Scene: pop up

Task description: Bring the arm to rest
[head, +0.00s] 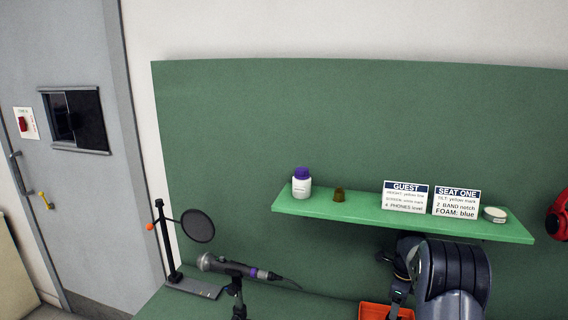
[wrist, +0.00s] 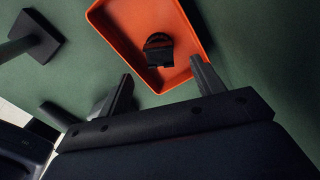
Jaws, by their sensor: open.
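My arm (head: 452,272) reaches in from the lower right of the head view, in front of the green shelf's underside. My gripper (wrist: 161,69) shows in the wrist view with its two fingers well apart and nothing between them. It is over or beside an orange tray (wrist: 122,32); the height above it is hard to tell. A small black object (wrist: 158,50) lies inside the tray, beyond the fingertips. In the head view the tray (head: 368,311) shows only partly at the bottom edge, and my arm hides part of it.
A green shelf (head: 330,213) holds a white bottle with a purple cap (head: 301,184), a small brown item (head: 338,195), two cards (head: 405,196) and a round tin (head: 494,214). A microphone (head: 225,266) and a pop filter (head: 198,226) stand left. Red headphones (head: 560,216) hang right.

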